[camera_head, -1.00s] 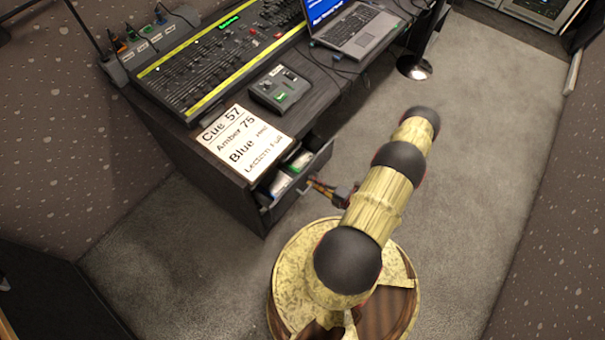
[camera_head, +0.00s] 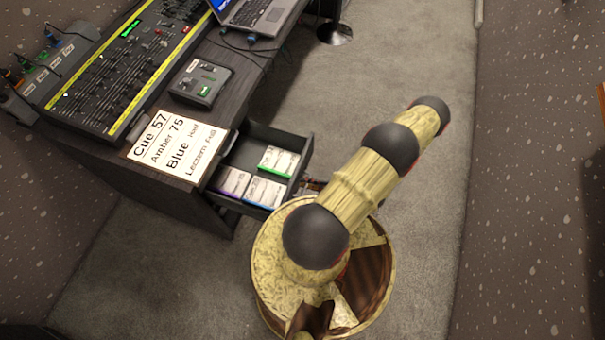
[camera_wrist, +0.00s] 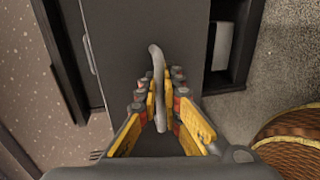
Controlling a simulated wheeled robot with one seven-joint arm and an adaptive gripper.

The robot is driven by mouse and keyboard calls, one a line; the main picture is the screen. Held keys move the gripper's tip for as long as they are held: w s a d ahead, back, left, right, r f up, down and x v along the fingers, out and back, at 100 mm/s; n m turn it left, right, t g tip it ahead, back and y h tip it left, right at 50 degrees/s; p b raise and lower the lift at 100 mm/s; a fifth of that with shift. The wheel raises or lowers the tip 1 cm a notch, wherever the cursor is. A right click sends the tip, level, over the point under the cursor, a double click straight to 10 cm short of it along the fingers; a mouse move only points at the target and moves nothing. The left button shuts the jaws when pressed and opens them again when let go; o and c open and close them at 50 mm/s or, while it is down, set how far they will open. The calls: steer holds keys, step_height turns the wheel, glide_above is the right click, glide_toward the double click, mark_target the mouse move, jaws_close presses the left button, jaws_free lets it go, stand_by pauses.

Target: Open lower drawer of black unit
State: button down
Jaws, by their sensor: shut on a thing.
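The dark drawer unit (camera_head: 208,213) stands under the left end of the desk. One drawer (camera_head: 310,153) is pulled well out, showing labelled cases inside; I cannot tell surely whether it is the lower one. In the wrist view, my gripper (camera_wrist: 160,97) is shut on a grey bar handle (camera_wrist: 156,56) on a dark drawer front (camera_wrist: 120,35). Another thin grey handle (camera_wrist: 88,55) shows at the left of that view. In the head view, my gripper (camera_head: 314,184) is mostly hidden behind my arm, at the open drawer's front.
Green-edged cases (camera_head: 279,161) and purple- and blue-edged cases lie in the drawer. A cue sign (camera_head: 176,148), a small control box (camera_head: 201,82), a fader desk (camera_head: 110,75) and a laptop (camera_head: 258,14) are on the desktop. Grey carpet (camera_head: 420,120) is clear to the right.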

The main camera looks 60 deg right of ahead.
steer(key=shift+s, duration=0.15)
steer(key=c, duration=2.3)
jaws_free()
steer(key=v, duration=1.2)
steer(key=shift+d, duration=0.1)
